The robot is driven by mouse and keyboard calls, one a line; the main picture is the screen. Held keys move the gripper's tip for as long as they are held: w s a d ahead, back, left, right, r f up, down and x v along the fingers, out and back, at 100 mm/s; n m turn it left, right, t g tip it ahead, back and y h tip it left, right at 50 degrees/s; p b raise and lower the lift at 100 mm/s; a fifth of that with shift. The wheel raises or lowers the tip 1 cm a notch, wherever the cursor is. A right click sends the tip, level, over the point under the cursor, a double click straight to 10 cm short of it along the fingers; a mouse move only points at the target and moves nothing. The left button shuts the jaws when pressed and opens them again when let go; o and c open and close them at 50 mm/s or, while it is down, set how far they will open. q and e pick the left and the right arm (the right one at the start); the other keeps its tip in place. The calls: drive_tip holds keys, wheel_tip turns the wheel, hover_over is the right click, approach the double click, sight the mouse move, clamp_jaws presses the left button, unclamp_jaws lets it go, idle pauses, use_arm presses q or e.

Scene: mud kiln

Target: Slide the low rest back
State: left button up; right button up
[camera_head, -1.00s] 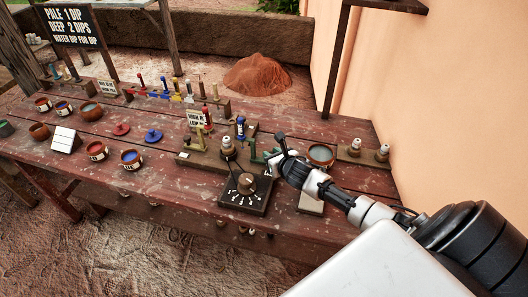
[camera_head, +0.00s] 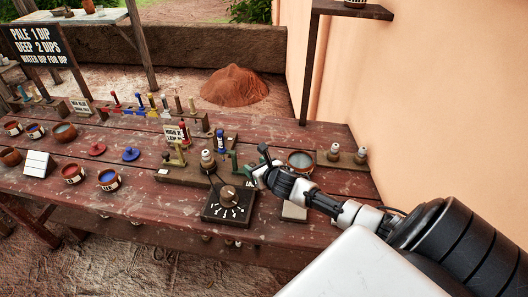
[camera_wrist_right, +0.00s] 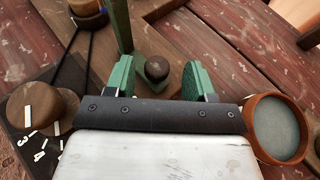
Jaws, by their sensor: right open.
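A wooden base (camera_head: 185,178) on the red table carries an olive upright rest (camera_head: 177,157) at its left and a green upright piece (camera_head: 234,162) at its right. I cannot tell from the labels which is the low rest. My right gripper (camera_head: 258,168) is by the right end of this base, beside the green piece. In the right wrist view the gripper (camera_wrist_right: 157,82) is open, its green-padded fingers on either side of a dark rounded knob (camera_wrist_right: 157,68), with a gap on each side. A green upright (camera_wrist_right: 118,22) rises just beyond the left finger. My left gripper is not in view.
A dial box (camera_head: 228,204) stands in front of the base; its knob (camera_wrist_right: 35,105) is left of the gripper. A round bowl (camera_head: 301,160) sits close on the right. A white-topped bottle (camera_head: 207,160) stands on the base. Pots and coloured lids fill the left.

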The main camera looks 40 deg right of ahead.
drive_tip(key=v, duration=1)
drive_tip(key=shift+s+b, duration=0.15)
drive_tip(key=shift+b, duration=0.15)
